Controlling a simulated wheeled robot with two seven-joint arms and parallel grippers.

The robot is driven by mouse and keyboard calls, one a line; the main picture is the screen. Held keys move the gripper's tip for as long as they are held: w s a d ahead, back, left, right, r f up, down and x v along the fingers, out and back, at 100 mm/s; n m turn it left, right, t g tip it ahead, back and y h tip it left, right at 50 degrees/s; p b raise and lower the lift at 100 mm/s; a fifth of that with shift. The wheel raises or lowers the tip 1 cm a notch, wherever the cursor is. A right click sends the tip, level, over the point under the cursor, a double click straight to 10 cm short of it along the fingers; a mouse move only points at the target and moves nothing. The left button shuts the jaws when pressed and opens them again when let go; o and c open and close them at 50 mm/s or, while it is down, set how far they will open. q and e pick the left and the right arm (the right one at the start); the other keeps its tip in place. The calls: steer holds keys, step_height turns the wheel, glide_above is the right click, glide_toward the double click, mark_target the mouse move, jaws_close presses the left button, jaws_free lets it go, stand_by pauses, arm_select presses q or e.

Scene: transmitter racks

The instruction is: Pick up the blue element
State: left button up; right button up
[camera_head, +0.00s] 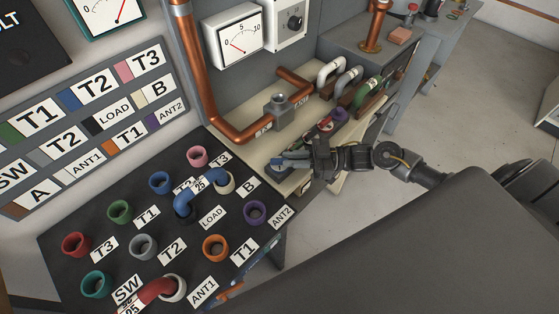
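The blue element (208,177) is a curved blue pipe piece with a white "25" label. It bridges two sockets of the black panel (60,238), one end at a pale ring near the B label and the other near the LOAD label. My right gripper (284,162) reaches in from the right, beyond the panel's right edge and over the pale shelf. It is apart from the blue element. Its fingers point left, but their gap is too small to make out. My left gripper is not in view.
A red element (154,290) is fitted at the panel's front. Several coloured sockets, such as a blue one (159,182), surround the blue element. White, grey, green and other curved elements stand on the pale shelf (318,108). A copper pipe (197,70) runs behind. The floor at right is clear.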

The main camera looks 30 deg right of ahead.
steer(key=shift+x, duration=0.75)
steer(key=shift+c, duration=0.5)
jaws_close()
steer(key=shift+r, duration=0.65)
steer(key=s+d+r+b, duration=0.1)
steer(key=s+d+r, duration=0.2)
steer(key=d+r, duration=0.3)
steer(key=s+d+r+b, duration=0.2)
steer(key=s+d+r, duration=0.1)
steer(key=d+r, duration=0.2)
steer(key=shift+d+r, duration=0.35)
steer(key=shift+d, duration=0.6)
